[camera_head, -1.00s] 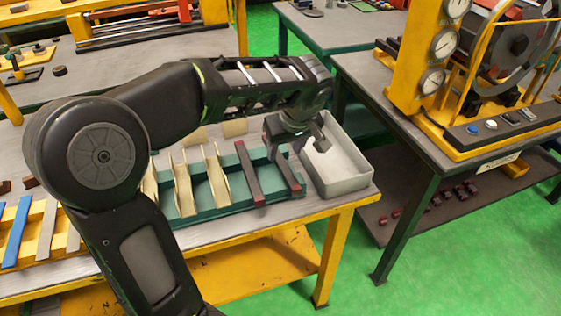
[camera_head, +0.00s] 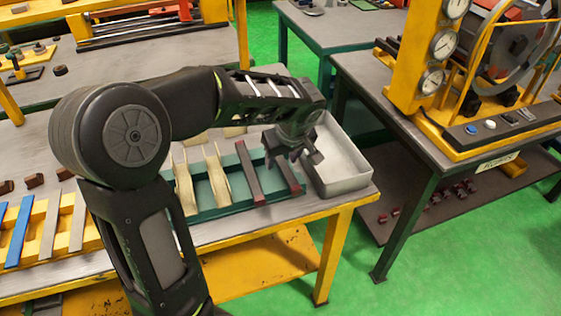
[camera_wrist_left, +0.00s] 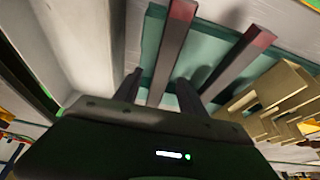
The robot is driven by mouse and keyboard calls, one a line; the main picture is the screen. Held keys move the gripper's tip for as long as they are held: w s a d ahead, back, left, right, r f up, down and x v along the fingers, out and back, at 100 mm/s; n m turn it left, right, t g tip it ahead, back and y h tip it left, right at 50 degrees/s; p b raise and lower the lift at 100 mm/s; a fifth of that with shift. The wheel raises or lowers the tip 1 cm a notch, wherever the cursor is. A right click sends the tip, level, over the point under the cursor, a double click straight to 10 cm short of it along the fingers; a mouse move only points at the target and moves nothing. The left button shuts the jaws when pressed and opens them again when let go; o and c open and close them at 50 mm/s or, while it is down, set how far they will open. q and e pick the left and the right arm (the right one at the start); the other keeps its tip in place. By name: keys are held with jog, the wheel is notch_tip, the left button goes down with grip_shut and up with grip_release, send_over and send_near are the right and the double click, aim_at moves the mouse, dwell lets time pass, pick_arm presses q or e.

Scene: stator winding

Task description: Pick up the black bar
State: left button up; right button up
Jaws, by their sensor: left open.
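Two black bars with red ends lie side by side in a teal tray (camera_head: 225,206) on the yellow-legged table. The left bar (camera_head: 249,172) is in clear view. The right bar (camera_head: 289,179) is partly hidden by my left gripper (camera_head: 294,160), which is above it, open and empty. In the left wrist view, the open fingers (camera_wrist_left: 157,88) point toward the bar beside the grey bin (camera_wrist_left: 169,58), which runs between them. The other bar (camera_wrist_left: 236,60) lies to the right, outside the fingers. My right gripper is not in view.
A grey bin (camera_head: 345,186) stands just right of the tray. Cream slotted pieces (camera_head: 216,177) stand in the tray to the left. A blue strip (camera_head: 18,232) lies farther left. A second table with a gauge machine (camera_head: 440,60) is at right.

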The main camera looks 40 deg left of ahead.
pick_arm(q)
jog(key=shift+c, duration=0.5)
grip_shut()
dwell(0.8)
